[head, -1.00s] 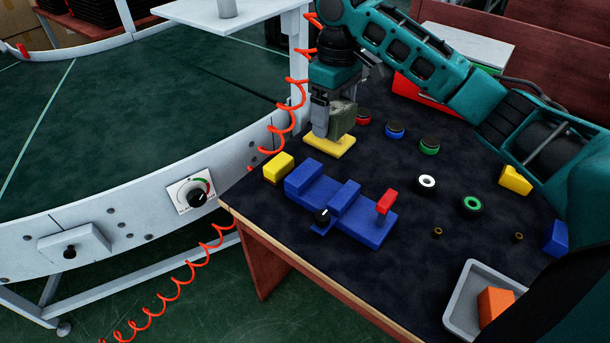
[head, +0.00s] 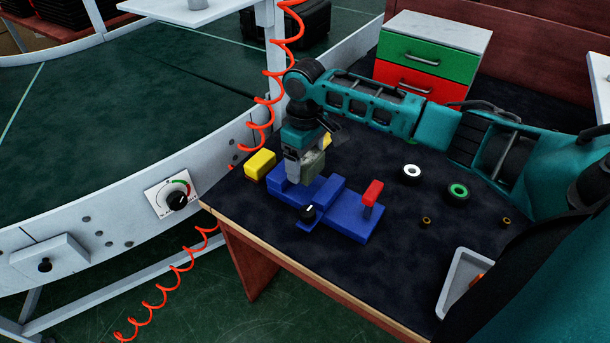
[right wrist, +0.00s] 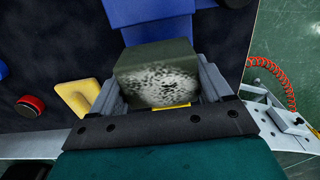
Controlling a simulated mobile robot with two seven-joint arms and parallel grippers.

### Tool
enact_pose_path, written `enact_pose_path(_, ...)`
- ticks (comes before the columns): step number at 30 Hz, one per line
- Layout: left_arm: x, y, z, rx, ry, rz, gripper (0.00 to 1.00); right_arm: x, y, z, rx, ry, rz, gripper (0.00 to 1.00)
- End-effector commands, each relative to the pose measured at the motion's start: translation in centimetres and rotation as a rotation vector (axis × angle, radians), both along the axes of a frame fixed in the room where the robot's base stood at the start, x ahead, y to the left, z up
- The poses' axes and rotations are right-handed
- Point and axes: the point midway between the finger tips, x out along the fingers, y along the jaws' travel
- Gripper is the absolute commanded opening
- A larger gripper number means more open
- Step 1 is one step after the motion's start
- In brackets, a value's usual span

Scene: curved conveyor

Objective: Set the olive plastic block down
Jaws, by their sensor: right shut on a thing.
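The olive block (head: 313,164) is between the fingers of my right gripper (head: 302,176), just over or behind the left end of the blue fixture (head: 340,208). In the right wrist view the olive block (right wrist: 160,75) fills the space between both fingers, with a speckled pale patch on its near face. Part of the blue fixture (right wrist: 160,28) shows beyond it. I cannot tell whether the block touches the fixture. My right gripper is shut on the block. My left gripper is not in view.
A yellow block (head: 260,164) sits left of the fixture. A red lever (head: 371,192) rises at its right end. White (head: 411,171) and green (head: 458,191) rings, a grey tray (head: 462,285) and a drawer cabinet (head: 430,62) are to the right. The curved conveyor borders the table's left.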

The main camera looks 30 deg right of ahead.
Motion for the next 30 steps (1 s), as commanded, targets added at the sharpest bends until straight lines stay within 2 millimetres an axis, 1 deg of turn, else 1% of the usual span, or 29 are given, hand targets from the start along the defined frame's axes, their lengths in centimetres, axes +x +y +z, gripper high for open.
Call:
enact_pose_path(5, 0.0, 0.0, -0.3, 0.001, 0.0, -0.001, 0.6, 0.0, 0.0, -1.5, 0.0, 0.002, 0.0, 0.45)
enact_pose_path(9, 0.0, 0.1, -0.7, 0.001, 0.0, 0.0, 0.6, -0.1, 0.0, -3.7, -0.001, 0.002, -0.001, 0.45)
enact_pose_path(11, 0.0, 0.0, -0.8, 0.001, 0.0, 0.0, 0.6, -0.1, 0.0, -4.4, -0.002, 0.001, -0.001, 0.45)
enact_pose_path(23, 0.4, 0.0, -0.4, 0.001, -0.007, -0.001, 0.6, 0.0, 0.0, -4.8, 0.0, 0.0, 0.001, 0.45)
enact_pose_path(24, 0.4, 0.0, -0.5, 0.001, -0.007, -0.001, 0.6, 0.0, 0.0, -4.8, 0.0, 0.0, 0.001, 0.82)
enact_pose_path(30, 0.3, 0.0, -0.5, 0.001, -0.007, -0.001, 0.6, 0.0, 0.0, -4.8, 0.0, 0.0, 0.001, 1.0)
